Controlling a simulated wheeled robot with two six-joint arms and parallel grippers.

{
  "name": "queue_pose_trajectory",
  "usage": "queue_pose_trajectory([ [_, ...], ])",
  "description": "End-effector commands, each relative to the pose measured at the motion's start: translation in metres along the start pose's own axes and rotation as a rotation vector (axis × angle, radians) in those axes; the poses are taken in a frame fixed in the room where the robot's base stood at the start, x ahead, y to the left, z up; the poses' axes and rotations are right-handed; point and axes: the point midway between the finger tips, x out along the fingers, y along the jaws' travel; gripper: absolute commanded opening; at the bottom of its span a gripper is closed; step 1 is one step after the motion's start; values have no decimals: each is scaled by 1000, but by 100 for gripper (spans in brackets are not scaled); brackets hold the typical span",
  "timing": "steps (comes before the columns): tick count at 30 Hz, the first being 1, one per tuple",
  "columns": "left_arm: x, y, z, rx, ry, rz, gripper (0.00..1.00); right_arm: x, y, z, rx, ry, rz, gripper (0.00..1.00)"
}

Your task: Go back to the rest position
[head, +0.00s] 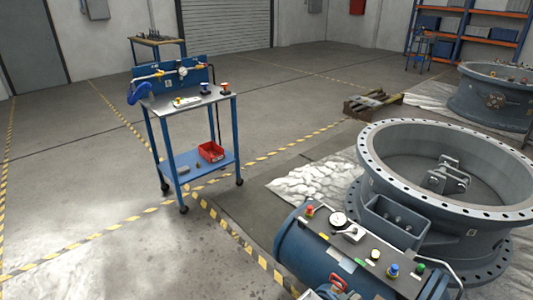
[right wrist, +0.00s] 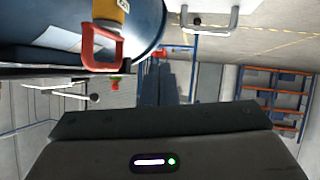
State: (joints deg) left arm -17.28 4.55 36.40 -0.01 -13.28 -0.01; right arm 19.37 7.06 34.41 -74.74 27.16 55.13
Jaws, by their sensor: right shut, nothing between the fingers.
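My right gripper (head: 318,294) shows only as a small part at the bottom edge of the head view, close to the front of the blue cylinder (head: 335,262). It is shut and holds nothing. In the right wrist view a dark housing with a small light (right wrist: 155,161) fills the bottom. A red handle (right wrist: 100,45) on a yellow part hangs near it, apart from the housing. The red handle also shows in the head view (head: 338,283). My left gripper is not in view.
A large grey flanged valve (head: 370,150) stands at right behind the cylinder. A blue cart (head: 153,145) with a red bin (head: 211,151) stands at left. The floor at left is clear.

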Motion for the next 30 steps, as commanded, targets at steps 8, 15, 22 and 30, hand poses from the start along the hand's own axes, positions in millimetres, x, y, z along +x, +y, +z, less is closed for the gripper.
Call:
queue_pose_trajectory([
  [8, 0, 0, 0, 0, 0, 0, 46, -74, 57, -20, 17, -48, 463, 0],
  [15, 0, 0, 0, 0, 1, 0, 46, -169, 58, -25, 149, -216, 681, 0],
  [22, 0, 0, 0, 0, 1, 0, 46, -266, 10, -32, 304, -442, 671, 0],
  [30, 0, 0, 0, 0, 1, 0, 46, -349, -58, -52, 390, -640, 499, 0],
])
